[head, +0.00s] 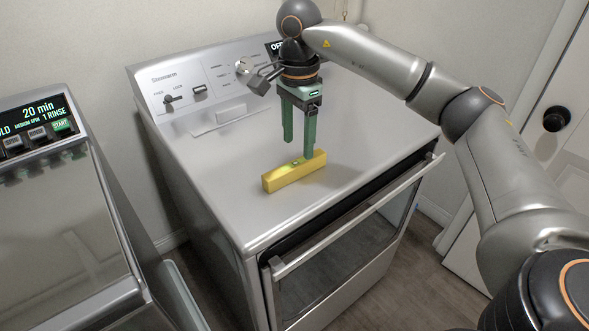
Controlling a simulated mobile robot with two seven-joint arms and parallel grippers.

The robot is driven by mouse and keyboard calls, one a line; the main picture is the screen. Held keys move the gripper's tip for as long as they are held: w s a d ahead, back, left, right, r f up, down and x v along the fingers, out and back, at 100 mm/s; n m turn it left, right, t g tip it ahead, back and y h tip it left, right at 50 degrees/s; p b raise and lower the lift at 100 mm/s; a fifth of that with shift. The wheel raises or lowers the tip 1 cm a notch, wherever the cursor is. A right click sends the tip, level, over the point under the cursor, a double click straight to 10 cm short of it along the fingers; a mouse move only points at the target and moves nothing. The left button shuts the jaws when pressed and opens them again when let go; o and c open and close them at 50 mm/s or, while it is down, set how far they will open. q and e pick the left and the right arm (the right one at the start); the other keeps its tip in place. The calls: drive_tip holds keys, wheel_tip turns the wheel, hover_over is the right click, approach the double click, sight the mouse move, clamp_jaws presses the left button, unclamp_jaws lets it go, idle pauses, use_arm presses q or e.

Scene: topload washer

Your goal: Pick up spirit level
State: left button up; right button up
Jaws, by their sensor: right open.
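The spirit level is a short yellow bar (290,174) with a small greenish vial on top. It lies flat on the bare grey top of the dryer-like appliance (350,119), near its front edge. My right gripper (299,150) points down with its two green fingers apart. One fingertip overlaps the right half of the level in the picture, and the other is behind it to the left. I cannot tell whether a finger touches the level. Nothing is held. My left gripper is not in view.
A washer with a lit display (37,120) stands on the left, with a gap between the two appliances. The control panel (205,78) rises at the back. A front door handle (355,217) juts out. A white door (560,120) is at right.

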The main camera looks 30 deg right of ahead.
sight(296, 163)
drive_tip(key=f, duration=0.6)
drive_tip(key=shift+a+f, duration=0.2)
drive_tip(key=shift+a, duration=0.1)
drive_tip(key=shift+c, duration=0.2)
clamp_jaws()
